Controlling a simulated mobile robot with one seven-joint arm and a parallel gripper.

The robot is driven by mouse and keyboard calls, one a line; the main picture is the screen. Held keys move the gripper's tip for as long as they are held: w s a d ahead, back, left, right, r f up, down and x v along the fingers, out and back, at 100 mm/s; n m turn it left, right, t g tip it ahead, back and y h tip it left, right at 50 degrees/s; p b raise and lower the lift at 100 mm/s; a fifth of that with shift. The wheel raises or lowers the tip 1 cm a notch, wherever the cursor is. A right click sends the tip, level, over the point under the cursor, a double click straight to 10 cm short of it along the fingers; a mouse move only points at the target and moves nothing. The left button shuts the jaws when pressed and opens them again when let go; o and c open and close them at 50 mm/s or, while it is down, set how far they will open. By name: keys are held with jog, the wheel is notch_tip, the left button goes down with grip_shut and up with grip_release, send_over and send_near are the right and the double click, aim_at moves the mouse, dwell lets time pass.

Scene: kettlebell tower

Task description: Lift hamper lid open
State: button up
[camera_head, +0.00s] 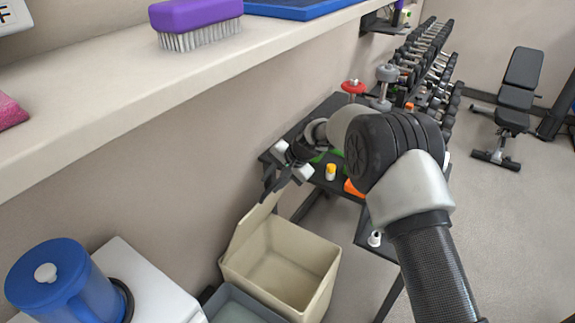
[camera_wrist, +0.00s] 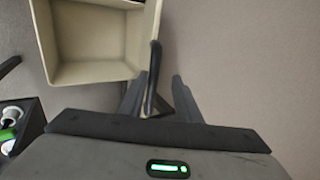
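The beige hamper (camera_head: 285,262) stands on the floor with its inside showing empty. Its lid (camera_head: 250,226) is raised, standing steeply at the hamper's wall side. My gripper (camera_head: 270,187) is at the lid's upper edge. In the wrist view, the hamper (camera_wrist: 98,72) is at the upper left, and the lid (camera_wrist: 153,75) appears nearly edge-on as a dark strip. My gripper's fingers (camera_wrist: 157,76) are spread apart, with the strip between them, nearer the left finger. I cannot tell whether it touches that finger.
A grey bin (camera_head: 236,304) stands close beside the hamper. A white cabinet with a blue jug (camera_head: 62,285) is at lower left. A black bench (camera_head: 330,112) with small items and weights stands behind. A long shelf (camera_head: 150,85) runs above along the wall.

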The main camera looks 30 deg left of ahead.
jog(key=b+v, duration=0.1)
jog(key=v, duration=1.4)
jog(key=shift+r, duration=0.1)
